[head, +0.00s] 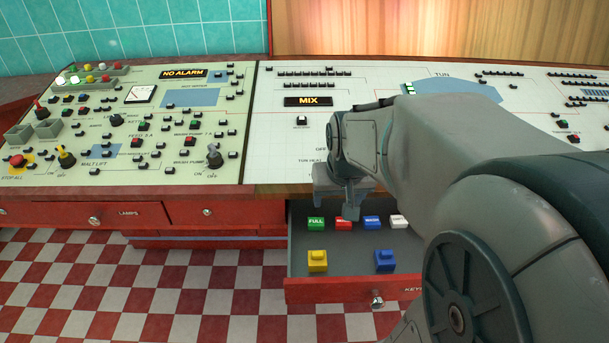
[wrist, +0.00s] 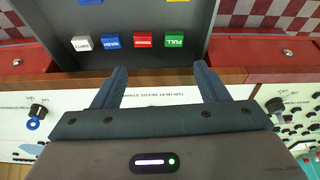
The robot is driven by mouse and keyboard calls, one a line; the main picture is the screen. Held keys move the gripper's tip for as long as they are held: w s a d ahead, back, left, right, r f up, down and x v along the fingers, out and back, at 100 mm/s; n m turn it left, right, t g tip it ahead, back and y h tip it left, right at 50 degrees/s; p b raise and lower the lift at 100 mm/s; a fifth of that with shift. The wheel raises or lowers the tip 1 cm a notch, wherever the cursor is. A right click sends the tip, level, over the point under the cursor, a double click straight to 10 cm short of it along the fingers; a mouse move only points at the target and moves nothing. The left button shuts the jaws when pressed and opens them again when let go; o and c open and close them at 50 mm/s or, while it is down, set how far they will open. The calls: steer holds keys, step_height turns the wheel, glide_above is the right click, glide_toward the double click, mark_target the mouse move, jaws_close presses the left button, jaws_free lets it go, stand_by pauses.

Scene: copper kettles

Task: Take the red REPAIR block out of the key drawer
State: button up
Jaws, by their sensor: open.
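The red block (head: 341,225) sits in the open key drawer (head: 335,292), in the far row between the green FULL block (head: 316,224) and a blue block (head: 372,223). In the wrist view the red block (wrist: 144,41) appears upside down and uncovered; its lettering is too small to read surely. My gripper (head: 350,213) is above the back of the drawer, and a finger partly overlaps the red block in the head view.
A white block (head: 399,221) stands right of the blue one. A yellow block (head: 317,261) and another blue block (head: 385,261) sit nearer the drawer front. The control panel (head: 290,150) overhangs the drawer's back. My arm hides the drawer's right side.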

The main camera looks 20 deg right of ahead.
steer(key=m+b, duration=0.1)
steer(key=b, duration=0.3)
glide_toward(344, 222)
steer(key=b+x, duration=0.3)
steer(key=x, duration=0.6)
steer(key=shift+w+r, duration=0.15)
steer(key=shift+t, duration=0.3)
steer(key=c, duration=1.1)
